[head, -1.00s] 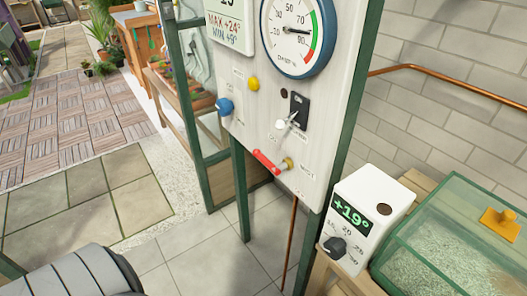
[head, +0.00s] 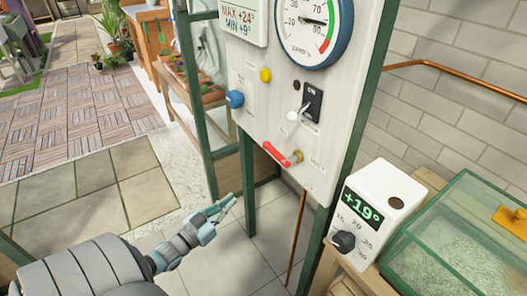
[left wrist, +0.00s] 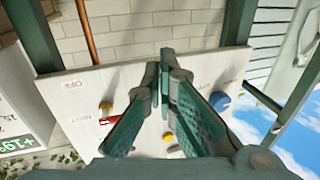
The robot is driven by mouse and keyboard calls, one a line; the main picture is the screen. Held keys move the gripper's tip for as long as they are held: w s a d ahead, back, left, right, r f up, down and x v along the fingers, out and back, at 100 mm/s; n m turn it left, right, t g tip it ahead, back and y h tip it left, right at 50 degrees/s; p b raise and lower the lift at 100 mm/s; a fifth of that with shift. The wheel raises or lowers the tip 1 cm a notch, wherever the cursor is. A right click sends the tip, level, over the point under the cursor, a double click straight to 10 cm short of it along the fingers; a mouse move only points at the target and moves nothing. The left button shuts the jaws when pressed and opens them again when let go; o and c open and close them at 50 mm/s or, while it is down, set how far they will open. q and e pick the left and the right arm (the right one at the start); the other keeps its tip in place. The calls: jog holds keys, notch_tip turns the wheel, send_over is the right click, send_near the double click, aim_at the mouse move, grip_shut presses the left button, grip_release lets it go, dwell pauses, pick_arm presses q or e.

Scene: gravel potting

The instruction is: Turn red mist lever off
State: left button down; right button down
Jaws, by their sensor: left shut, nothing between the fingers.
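The red mist lever (head: 276,153) sits low on the white control panel (head: 262,115). It points up and left from a brass pivot (head: 297,157). In the left wrist view part of the red lever (left wrist: 109,121) shows left of my fingers. My left gripper (head: 226,204) is below and left of the lever, apart from it in the head view. Its fingers meet at the tips in the left wrist view (left wrist: 165,62), shut and empty. My right gripper is out of view.
The panel also carries a blue knob (head: 235,99), a yellow knob (head: 265,75), a black switch (head: 312,101) and a round gauge (head: 315,25). A white thermostat box (head: 374,208) and a glass tank (head: 450,250) stand at the right. Green posts frame the panel.

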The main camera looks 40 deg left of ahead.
pick_arm(q)
jog(key=d+r+m+t+h, duration=0.1)
jog(key=r+t+h, duration=0.1)
jog(key=r, duration=0.6)
jog(key=d+r+m+t+h, duration=0.2)
jog(key=r+h, duration=0.3)
jog(key=r, duration=0.4)
jog(key=shift+d+r+t, duration=0.25)
jog(key=shift+r+t, duration=0.05)
jog(key=shift+t, duration=0.1)
jog(key=shift+w, duration=0.15)
jog(key=w+d+r+b, duration=0.1)
jog(key=w+d+b, duration=0.1)
jog(key=w, duration=0.7)
jog(key=shift+d+b, duration=0.35)
jog(key=shift+b, duration=0.05)
